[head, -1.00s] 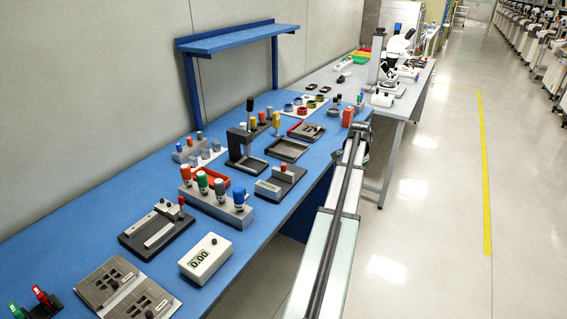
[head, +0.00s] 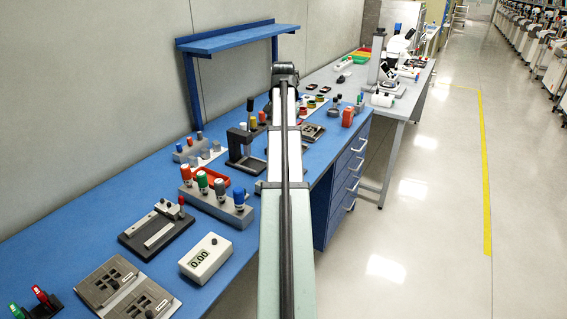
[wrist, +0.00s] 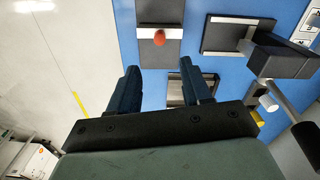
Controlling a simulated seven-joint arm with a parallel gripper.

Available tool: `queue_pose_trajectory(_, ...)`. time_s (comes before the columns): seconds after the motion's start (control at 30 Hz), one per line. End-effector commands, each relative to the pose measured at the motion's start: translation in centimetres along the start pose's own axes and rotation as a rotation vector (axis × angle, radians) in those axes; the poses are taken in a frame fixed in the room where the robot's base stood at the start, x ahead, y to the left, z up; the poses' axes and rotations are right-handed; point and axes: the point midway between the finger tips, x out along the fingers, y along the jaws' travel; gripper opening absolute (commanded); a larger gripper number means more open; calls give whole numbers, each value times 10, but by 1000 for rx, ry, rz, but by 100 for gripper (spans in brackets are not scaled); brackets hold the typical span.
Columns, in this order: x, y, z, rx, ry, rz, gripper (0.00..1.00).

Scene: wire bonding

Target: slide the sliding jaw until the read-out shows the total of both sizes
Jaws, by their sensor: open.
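In the head view, a white box with a read-out (head: 204,257) shows 0.00 near the table's front edge. Left of it lies a dark fixture (head: 157,227) with a pale bar and a red-topped knob (head: 181,207); I take this for the one with the sliding jaw, but cannot be sure. My gripper (wrist: 158,72) shows in the wrist view, its two blue fingers wide apart with nothing between them. A red knob (wrist: 158,37) on a grey-and-dark fixture (wrist: 160,12) is just beyond the fingertips. In the head view my arm hides the gripper and that fixture.
A grey block with several coloured handles (head: 216,198) stands behind the read-out. Grey plates with slots (head: 106,280) lie at the front left. A dark press-like stand (head: 240,150) is left of my arm. A blue shelf (head: 238,36) stands at the back.

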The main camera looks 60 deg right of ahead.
Motion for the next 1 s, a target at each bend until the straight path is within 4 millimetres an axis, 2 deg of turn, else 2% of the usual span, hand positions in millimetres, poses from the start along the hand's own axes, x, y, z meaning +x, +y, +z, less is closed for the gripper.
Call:
queue_pose_trajectory(0.4, 72, 1, 1, 2, -2, 1, 48)
queue_pose_trajectory(0.6, 99, 1, 0, 2, 0, 0, 48)
queue_pose_trajectory(0.8, 115, 0, 0, 2, 0, 0, 48)
queue_pose_trajectory(1.0, 120, 0, 0, 2, 1, -1, 48)
